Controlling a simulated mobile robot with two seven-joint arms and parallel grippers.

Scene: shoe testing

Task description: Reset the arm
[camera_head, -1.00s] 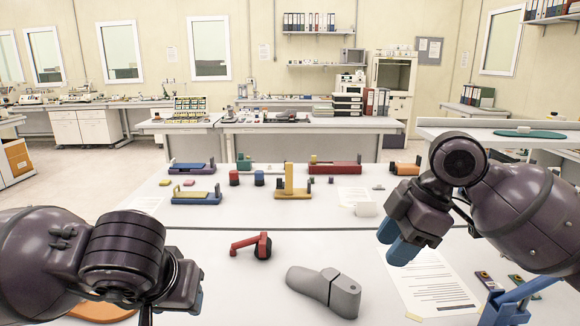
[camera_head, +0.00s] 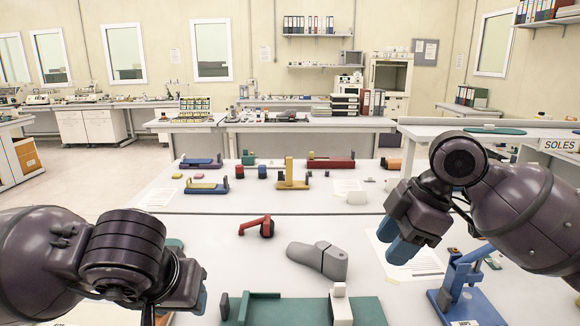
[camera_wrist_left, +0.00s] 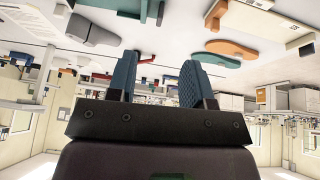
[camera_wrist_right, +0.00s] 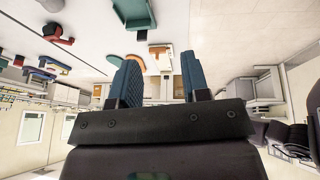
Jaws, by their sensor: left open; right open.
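My left gripper (camera_wrist_left: 160,80) shows in the left wrist view with its two blue fingers apart and nothing between them. In the head view the left arm is bent at the lower left, and its fingers are mostly hidden behind the wrist. My right gripper (camera_head: 403,243) hangs over the right side of the near table, fingers pointing down. It also shows open and empty in the right wrist view (camera_wrist_right: 160,85). A grey shoe last (camera_head: 318,260) lies on the table between the arms, touched by neither gripper.
Paper (camera_head: 425,264) lies under the right gripper. Colored fixtures line the far half. A "SOLES" sign (camera_head: 561,145) is at right.

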